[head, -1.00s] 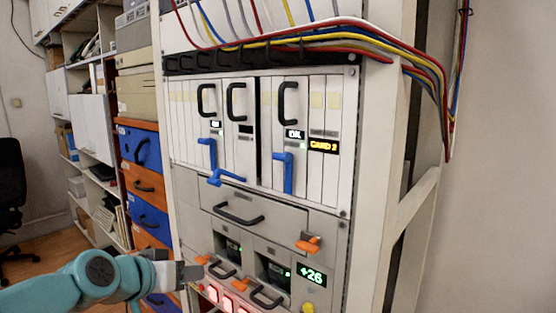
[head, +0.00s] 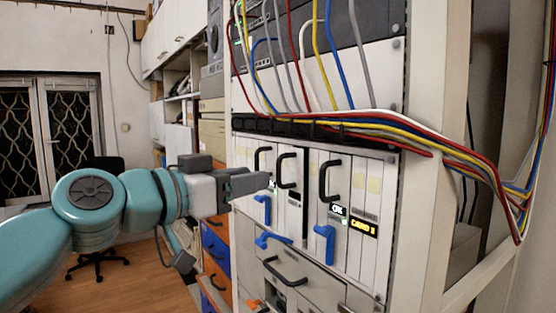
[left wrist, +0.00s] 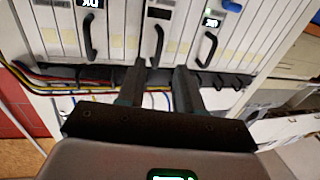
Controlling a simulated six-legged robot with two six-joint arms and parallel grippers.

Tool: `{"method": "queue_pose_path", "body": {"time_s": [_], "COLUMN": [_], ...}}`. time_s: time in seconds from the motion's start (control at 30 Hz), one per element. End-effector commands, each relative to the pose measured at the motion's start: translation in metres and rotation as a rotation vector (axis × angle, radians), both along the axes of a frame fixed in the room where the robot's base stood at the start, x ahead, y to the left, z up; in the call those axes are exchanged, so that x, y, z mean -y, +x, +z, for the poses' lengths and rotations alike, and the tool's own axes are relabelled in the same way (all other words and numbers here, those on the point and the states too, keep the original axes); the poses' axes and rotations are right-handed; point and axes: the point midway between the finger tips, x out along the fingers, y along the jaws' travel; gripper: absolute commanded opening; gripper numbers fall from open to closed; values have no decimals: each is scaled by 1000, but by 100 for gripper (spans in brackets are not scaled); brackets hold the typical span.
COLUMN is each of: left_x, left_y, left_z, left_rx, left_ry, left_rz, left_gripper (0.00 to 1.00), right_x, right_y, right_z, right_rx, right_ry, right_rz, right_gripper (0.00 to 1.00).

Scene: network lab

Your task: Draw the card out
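Tall white cards stand side by side in the rack's card cage (head: 347,262). Three carry black handles: left (head: 260,163), middle (head: 286,171) and right (head: 330,180). An amber sign beside them appears to read CARD 2 (head: 363,227). The left (head: 262,210) and right (head: 324,245) blue levers stand upright; the middle lever (head: 272,240) lies nearly sideways. My left gripper (head: 268,182) is in front of the handles. In the left wrist view its fingers (left wrist: 161,66) are apart, with the middle handle (left wrist: 157,44) between their tips in the picture; contact is unclear. My right gripper is out of view.
A cable bundle (head: 400,130) sags across the rack just above the cards. A drawer with a black handle (head: 283,272) is below them. Shelves and orange and blue bins (head: 215,250) stand left of the rack. Open floor (head: 130,285) lies farther left.

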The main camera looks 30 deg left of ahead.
Motion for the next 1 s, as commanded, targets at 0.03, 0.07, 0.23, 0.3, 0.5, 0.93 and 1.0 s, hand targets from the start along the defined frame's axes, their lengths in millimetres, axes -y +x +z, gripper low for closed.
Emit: {"method": "queue_pose_path", "body": {"time_s": [0.03, 0.07, 0.23, 0.3, 0.5, 0.93, 1.0], "left_x": [4, 5, 13, 16, 19, 19, 19], "left_y": [12, 19, 47, 54, 63, 63, 63], "left_z": [3, 3, 2, 2, 0, 0, -1], "left_rx": [-3, -2, 0, 0, 2, 1, 0], "left_ry": [0, -1, 1, 0, 1, 1, 1], "left_rz": [-4, -4, -4, -6, -5, -4, -4], "left_gripper": [35, 35, 35, 35, 35, 0, 0], "right_x": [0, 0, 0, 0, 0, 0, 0], "right_y": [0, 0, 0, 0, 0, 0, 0], "right_z": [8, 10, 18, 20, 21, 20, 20], "right_rx": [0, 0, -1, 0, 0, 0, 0], "right_ry": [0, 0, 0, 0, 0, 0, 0], "right_rz": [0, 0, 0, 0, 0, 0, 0], "right_gripper": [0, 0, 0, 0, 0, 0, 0]}}
